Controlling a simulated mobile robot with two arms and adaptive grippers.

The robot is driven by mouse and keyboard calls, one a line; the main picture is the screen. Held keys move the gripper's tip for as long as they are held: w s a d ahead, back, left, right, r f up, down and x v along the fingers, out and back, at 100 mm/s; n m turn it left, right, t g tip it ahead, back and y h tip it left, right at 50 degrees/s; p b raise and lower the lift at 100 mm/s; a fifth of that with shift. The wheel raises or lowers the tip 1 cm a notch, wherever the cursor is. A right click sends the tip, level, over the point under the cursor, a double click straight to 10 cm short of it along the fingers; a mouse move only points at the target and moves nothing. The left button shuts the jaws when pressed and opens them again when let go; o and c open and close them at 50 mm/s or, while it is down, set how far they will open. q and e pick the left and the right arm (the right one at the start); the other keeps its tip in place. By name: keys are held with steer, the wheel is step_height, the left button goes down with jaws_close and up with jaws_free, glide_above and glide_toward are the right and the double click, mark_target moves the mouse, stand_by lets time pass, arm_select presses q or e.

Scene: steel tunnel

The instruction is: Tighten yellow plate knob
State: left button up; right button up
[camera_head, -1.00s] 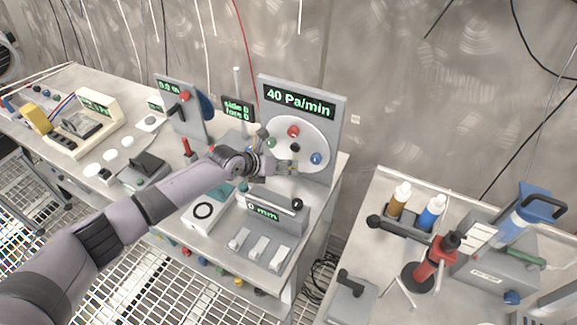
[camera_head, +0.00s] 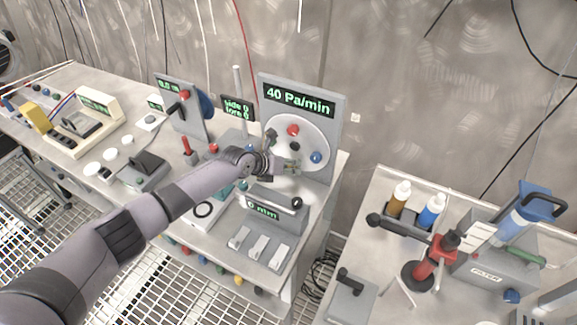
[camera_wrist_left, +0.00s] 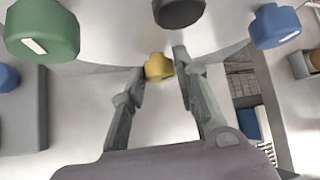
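The upright grey panel (camera_head: 335,115) reads "40 Pa/min" and carries a round white plate (camera_head: 316,136). Red (camera_head: 293,130), black (camera_head: 295,146) and blue (camera_head: 316,157) knobs show on the plate. The yellow knob (camera_wrist_left: 158,67) shows in the left wrist view between my left gripper's fingertips (camera_wrist_left: 160,62). Small gaps seem to remain on both sides, so the fingers look open around or just short of it. In the head view my left gripper (camera_head: 287,168) is at the plate's lower edge and hides the yellow knob. My right gripper is out of view.
The green (camera_wrist_left: 42,32), dark (camera_wrist_left: 178,10) and blue (camera_wrist_left: 276,26) knobs surround the fingers in the left wrist view. A grey "0 mm" box (camera_head: 275,212) stands just below my gripper. A second table (camera_head: 375,245) with bottles stands to the right, across a gap.

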arm_select(q)
jaws_close()
steer(key=shift+d+r+m+y+p, duration=0.1)
steer(key=shift+m+y+p, duration=0.2)
steer(key=shift+y+p, duration=0.15)
steer(key=shift+s+d+m+t+y+p, duration=0.15)
steer(key=shift+m+t+y+p, duration=0.25)
steer(key=shift+y+p, duration=0.35)
steer(key=shift+d+m+t+y+p, duration=0.1)
steer(key=shift+m+t+y+p, duration=0.5)
steer(key=shift+y, duration=0.8)
steer(key=o, duration=0.5)
jaws_free()
